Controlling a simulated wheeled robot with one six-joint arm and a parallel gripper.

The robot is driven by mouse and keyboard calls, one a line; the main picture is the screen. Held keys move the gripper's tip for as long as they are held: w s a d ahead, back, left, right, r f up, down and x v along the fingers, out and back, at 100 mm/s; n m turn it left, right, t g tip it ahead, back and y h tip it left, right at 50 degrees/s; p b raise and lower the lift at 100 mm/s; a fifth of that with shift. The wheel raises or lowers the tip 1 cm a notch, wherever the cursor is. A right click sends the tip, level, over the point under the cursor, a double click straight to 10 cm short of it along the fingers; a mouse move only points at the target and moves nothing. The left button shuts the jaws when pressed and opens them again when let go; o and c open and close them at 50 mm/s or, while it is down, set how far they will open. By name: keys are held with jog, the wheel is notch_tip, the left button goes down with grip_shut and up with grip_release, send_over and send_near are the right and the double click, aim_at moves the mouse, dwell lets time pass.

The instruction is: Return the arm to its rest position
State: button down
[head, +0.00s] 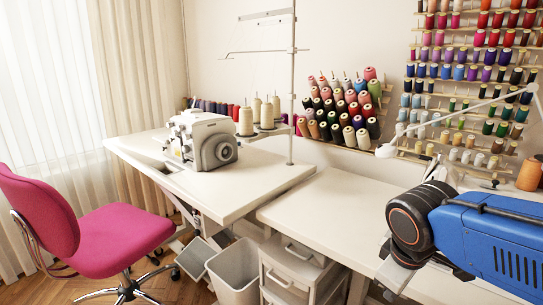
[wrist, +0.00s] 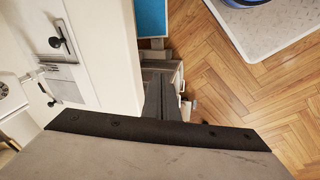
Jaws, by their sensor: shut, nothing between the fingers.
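My blue arm (head: 485,240) reaches in from the right of the head view, above the white table, with a round dark joint (head: 408,222) at its near end. A pale metal part of it hangs below that joint. In the wrist view my gripper (wrist: 160,130) shows as a wide grey body with a black edge across the bottom. It is shut and I see nothing held in it.
A sewing machine (head: 203,140) stands on the left table (head: 205,198). The right table (head: 335,205) is mostly bare. A pink chair (head: 105,222) and a grey bin (head: 234,273) stand on the floor. Thread racks line the wall. The wrist view shows wooden floor (wrist: 235,80).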

jog(key=s+d+f+m+t+y, duration=0.1)
jog(key=s+d+m, duration=0.2)
jog(key=s+m, duration=0.2)
jog(key=shift+s+m+t, duration=0.2)
jog(key=shift+m+t, duration=0.1)
jog(key=shift+m, duration=1)
